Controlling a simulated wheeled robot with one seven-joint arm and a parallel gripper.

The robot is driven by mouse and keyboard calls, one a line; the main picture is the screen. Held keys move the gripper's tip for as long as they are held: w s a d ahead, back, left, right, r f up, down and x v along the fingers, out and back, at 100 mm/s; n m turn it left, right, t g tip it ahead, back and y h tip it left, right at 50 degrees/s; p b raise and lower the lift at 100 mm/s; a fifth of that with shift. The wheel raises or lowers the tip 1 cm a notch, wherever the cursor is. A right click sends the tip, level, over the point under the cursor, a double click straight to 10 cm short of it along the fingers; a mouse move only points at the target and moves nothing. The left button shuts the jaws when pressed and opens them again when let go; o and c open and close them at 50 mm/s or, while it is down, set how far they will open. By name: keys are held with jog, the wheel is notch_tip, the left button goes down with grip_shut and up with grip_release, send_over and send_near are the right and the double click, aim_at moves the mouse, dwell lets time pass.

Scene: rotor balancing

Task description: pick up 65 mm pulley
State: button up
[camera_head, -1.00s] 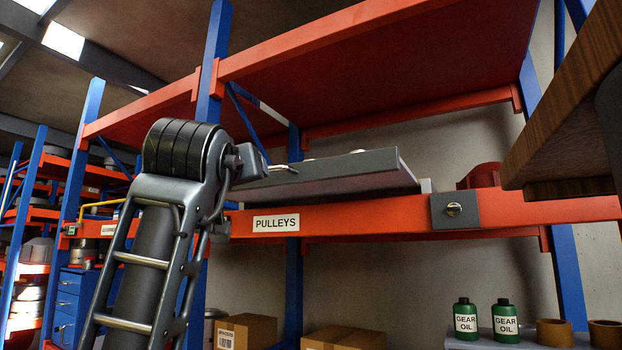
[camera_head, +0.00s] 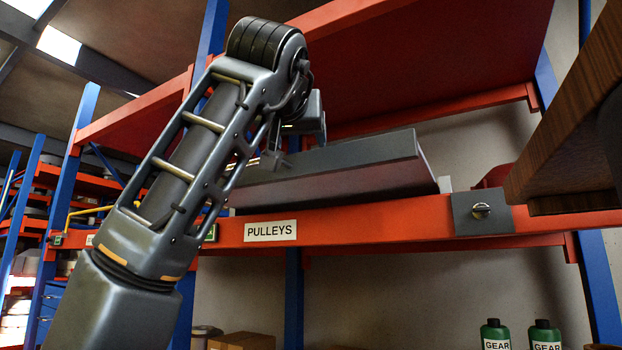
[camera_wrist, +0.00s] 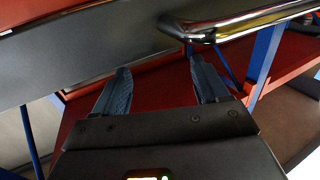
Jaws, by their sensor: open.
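No pulley can be made out in either view. A grey tilted tray (camera_head: 370,166) sits on the red shelf beam above the "PULLEYS" label (camera_head: 270,231); its top side is hidden from this low viewpoint. My gripper (camera_wrist: 162,72) is open and empty in the wrist view, its two dark fingers apart. A dark grey panel (camera_wrist: 90,45) and a polished metal bar (camera_wrist: 245,27) lie just beyond the fingertips. In the head view my arm reaches up to the tray's left end, and its links largely hide the gripper.
The red upper shelf (camera_head: 440,55) hangs over the tray. A blue post (camera_head: 293,285) stands below the shelf beam (camera_head: 370,222). A wooden board (camera_head: 570,120) juts in at right. Green gear oil bottles (camera_head: 495,335) stand low at right.

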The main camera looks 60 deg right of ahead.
jog(key=x, duration=0.2)
jog(key=p+x, duration=0.1)
jog(key=x, duration=0.2)
jog(key=p+x, duration=0.1)
jog(key=x, duration=0.1)
jog(key=shift+s+d+r, duration=0.15)
jog(key=shift+d+r, duration=0.1)
jog(key=shift+d, duration=0.2)
jog(key=shift+d+f, duration=0.1)
jog(key=shift+d, duration=0.3)
jog(key=c, duration=1.3)
jog(key=shift+c, duration=0.3)
jog(key=shift+a, duration=0.1)
